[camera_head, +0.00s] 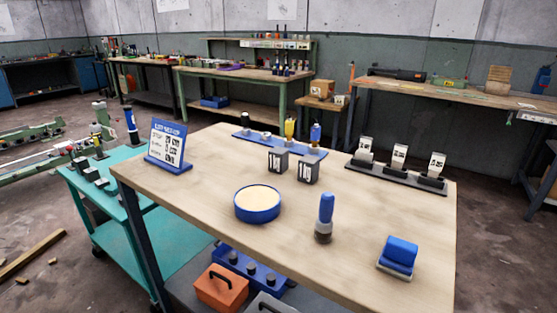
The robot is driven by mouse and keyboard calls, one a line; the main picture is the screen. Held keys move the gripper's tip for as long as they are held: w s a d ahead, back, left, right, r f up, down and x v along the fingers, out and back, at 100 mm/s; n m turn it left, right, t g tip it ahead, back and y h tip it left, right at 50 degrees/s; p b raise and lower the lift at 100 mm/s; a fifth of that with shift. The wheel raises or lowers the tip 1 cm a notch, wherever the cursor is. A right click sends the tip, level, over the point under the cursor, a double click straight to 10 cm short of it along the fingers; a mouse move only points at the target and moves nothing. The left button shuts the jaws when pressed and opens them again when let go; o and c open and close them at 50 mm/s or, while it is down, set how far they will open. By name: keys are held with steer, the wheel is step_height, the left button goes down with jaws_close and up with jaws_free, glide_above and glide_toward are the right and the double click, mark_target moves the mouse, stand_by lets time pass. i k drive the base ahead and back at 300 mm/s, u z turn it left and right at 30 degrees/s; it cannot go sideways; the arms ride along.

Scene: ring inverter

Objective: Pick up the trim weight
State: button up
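No thing is labelled legibly as the trim weight, so I cannot tell which object it is. Two dark blocks with white marked faces, a left block (278,161) and a right block (308,169), stand near the middle of the wooden table (215,170). A blue-handled tool (325,218) stands upright on a dark base near the front. A blue block on a pale base (398,256) sits at the front right. Several small dark pieces (95,178) lie on the teal cart. My gripper is not in view.
A round blue dish with pale filling (257,216) is left of the upright tool. A blue sign (167,160) stands at the left corner. A black rack (375,181) with white-labelled holders and a blue tray (262,142) line the back. An orange toolbox (222,290) is below.

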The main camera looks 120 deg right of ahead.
mark_target(308, 166)
steer(key=z, duration=4.95)
steer(key=k, duration=0.55)
steer(key=z, duration=0.1)
steer(key=i, duration=0.3)
